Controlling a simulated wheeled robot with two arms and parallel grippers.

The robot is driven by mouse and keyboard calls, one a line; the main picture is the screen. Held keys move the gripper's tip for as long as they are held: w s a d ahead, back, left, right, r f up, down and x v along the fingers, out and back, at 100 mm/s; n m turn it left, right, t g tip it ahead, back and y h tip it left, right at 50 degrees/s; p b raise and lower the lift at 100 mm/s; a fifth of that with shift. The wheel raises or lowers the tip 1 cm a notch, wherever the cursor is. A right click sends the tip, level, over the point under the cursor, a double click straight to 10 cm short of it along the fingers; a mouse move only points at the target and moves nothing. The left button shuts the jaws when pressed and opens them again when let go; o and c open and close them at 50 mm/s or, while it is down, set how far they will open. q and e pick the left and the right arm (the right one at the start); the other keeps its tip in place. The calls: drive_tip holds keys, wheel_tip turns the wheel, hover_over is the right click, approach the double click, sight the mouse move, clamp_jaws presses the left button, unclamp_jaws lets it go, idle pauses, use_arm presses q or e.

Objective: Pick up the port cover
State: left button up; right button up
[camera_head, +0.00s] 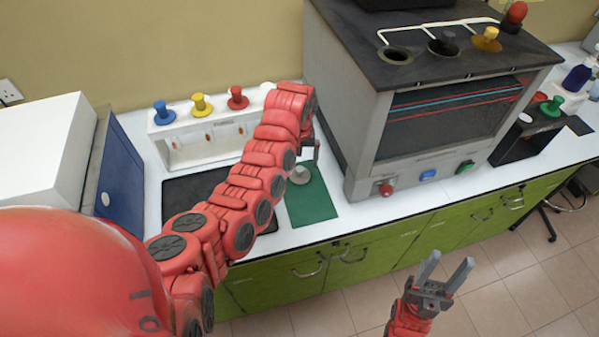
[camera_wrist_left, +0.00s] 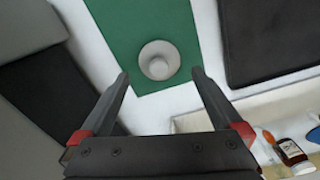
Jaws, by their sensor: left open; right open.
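The port cover, a pale grey round piece with a raised knob, sits on the green mat (camera_head: 312,206). I see the port cover (camera_head: 300,175) in the head view, partly behind my left gripper. In the left wrist view, the port cover (camera_wrist_left: 159,61) lies between and just beyond the fingertips of my left gripper (camera_wrist_left: 160,76), which is open and empty. In the head view my left gripper (camera_head: 311,156) points down above the mat, mostly hidden by its arm. My right gripper (camera_head: 446,270) is open and empty in front of the green cabinets, away from the counter.
A large grey machine (camera_head: 365,130) with ports on top stands right of the mat. A white rack (camera_head: 205,140) with blue, yellow and red knobs stands behind. A black mat (camera_head: 180,196) lies left. A small brown bottle (camera_wrist_left: 291,152) shows in the wrist view.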

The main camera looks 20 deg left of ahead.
sight(300, 168)
use_arm(q)
drive_tip(key=shift+f+p, duration=1.2)
drive_tip(key=shift+f, duration=0.35)
drive_tip(key=shift+w+f, duration=0.1)
drive_tip(key=shift+f, duration=0.95)
drive_tip(key=c, duration=1.2)
drive_tip(key=shift+o, duration=0.2)
drive_tip(key=shift+r, duration=0.15)
